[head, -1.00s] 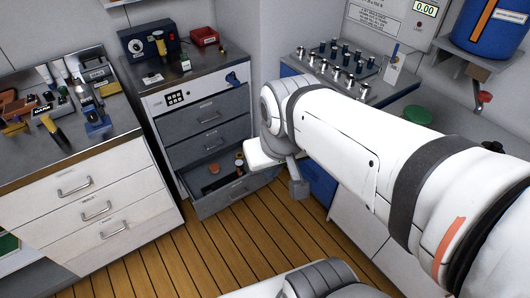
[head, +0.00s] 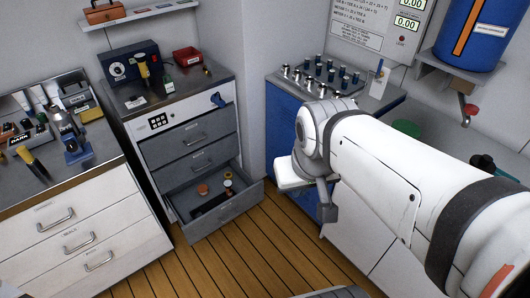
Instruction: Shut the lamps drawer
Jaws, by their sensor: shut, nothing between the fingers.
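The grey drawer cabinet (head: 190,158) stands left of centre, and its lowest drawer (head: 229,212) is pulled out. The drawer holds a few small items, among them an orange-red round one (head: 202,189) and dark ones. I cannot read the drawer labels, so I cannot tell which is marked lamps. My gripper (head: 327,212) shows only in part at the end of my white arm, right of the open drawer and apart from it in the picture. It is shut and holds nothing. The fingertips are not clearly visible.
A white drawer unit (head: 80,222) with tools on top stands at the left. A blue-sided bench (head: 284,113) with several knobs is behind my arm. A blue drum (head: 478,35) sits on a shelf at the upper right. Wooden floor (head: 235,258) is clear before the open drawer.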

